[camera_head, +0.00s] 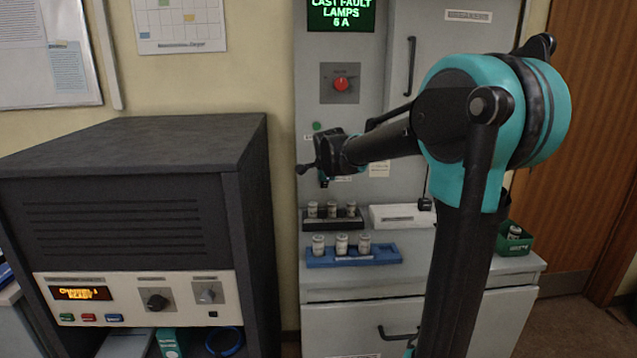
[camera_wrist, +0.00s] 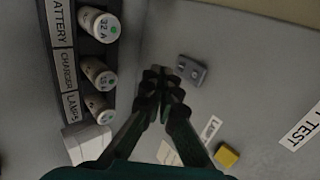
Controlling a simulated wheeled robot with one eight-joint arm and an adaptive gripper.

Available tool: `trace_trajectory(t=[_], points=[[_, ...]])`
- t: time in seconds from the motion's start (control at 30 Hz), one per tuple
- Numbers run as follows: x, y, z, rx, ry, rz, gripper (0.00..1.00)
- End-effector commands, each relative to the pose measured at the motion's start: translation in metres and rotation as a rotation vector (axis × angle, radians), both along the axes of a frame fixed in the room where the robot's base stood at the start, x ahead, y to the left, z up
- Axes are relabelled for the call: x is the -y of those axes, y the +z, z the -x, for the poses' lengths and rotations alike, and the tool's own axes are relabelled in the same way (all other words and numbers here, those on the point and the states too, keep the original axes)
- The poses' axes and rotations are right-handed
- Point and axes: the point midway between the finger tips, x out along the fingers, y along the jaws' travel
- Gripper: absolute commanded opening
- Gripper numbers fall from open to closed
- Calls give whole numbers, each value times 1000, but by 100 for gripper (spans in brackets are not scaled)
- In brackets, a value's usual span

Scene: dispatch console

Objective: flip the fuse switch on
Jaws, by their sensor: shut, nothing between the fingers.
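My gripper (camera_head: 308,168) is shut and empty, held in front of the grey cabinet (camera_head: 310,95) in the head view. In the wrist view my gripper (camera_wrist: 165,78) points at the grey panel, its fingertips close together. A small grey fitting (camera_wrist: 191,70) lies just right of the fingertips; I cannot tell whether they touch. Nothing in view clearly reads as the fuse switch, and I cannot tell whether this fitting is it. A red knob (camera_head: 341,84) on a grey plate sits above my gripper in the head view.
A dark rack (camera_head: 345,222) and a blue rack (camera_head: 383,258) hold fuses below my gripper. A white box (camera_head: 402,215) and a green bin (camera_head: 513,246) stand to the right. A yellow block (camera_wrist: 227,156) shows in the wrist view. A dark console (camera_head: 135,160) stands left.

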Motion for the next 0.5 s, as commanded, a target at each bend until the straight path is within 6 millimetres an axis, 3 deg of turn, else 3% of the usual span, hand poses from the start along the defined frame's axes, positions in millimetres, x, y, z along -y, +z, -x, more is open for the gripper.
trace_trajectory(t=[0.5], points=[[-2,41,62,0,4,1,0]])
